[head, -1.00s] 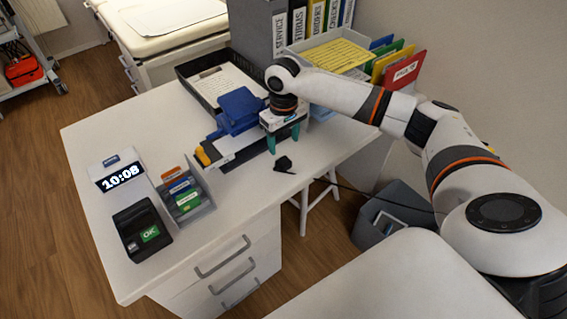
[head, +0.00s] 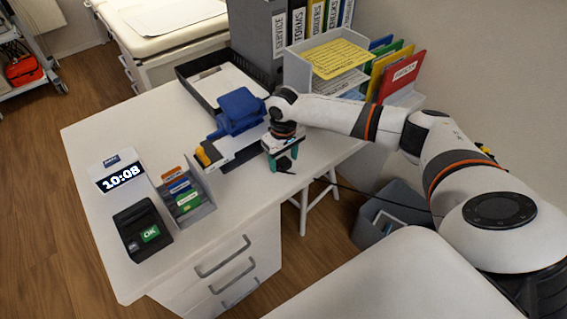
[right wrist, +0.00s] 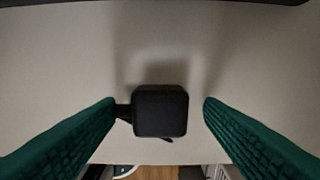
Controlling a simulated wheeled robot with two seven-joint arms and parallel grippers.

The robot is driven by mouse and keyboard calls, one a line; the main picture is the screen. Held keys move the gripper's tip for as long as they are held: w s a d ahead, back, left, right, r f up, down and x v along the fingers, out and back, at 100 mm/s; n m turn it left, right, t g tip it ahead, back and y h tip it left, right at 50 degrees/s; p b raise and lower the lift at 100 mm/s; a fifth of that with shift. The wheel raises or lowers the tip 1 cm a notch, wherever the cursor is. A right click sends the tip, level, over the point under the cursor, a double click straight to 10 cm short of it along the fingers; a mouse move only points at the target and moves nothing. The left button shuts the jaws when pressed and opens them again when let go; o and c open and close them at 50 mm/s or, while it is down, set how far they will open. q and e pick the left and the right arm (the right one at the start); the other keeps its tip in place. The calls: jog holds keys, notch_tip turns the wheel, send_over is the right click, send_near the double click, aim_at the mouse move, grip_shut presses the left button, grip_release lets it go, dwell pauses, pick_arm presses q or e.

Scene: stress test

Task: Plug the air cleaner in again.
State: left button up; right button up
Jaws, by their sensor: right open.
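A black plug (right wrist: 160,111) lies on the white desk top, between the two green fingers of my right gripper (right wrist: 160,115) in the right wrist view. The fingers are apart, with a gap on each side of the plug's body. In the head view my right gripper (head: 284,162) is low over the desk near its front edge and hides most of the plug. A thin dark cable (head: 350,186) runs off to the right past the desk edge. I cannot make out a socket or identify the air cleaner. My left gripper is not in view.
Behind the gripper are a blue device (head: 240,108) and a black tray (head: 212,78). A paper tray (head: 298,68) and folders stand at the back right. A clock (head: 118,173), card holder (head: 188,197) and payment terminal (head: 142,230) stand left. A grey bin (head: 372,228) is below right.

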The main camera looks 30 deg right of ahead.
aim_at(283, 161)
jog(key=c, duration=1)
jog(key=shift+r, duration=0.1)
notch_tip(283, 161, up, 10)
dwell(0.4)
jog(key=s+a+r+m, duration=0.1)
jog(key=s+a+r, duration=0.2)
jog(key=s+a, duration=1)
jog(key=shift+s+a+r, duration=0.2)
jog(key=shift+s+a, duration=0.05)
jog(key=shift+s, duration=0.8)
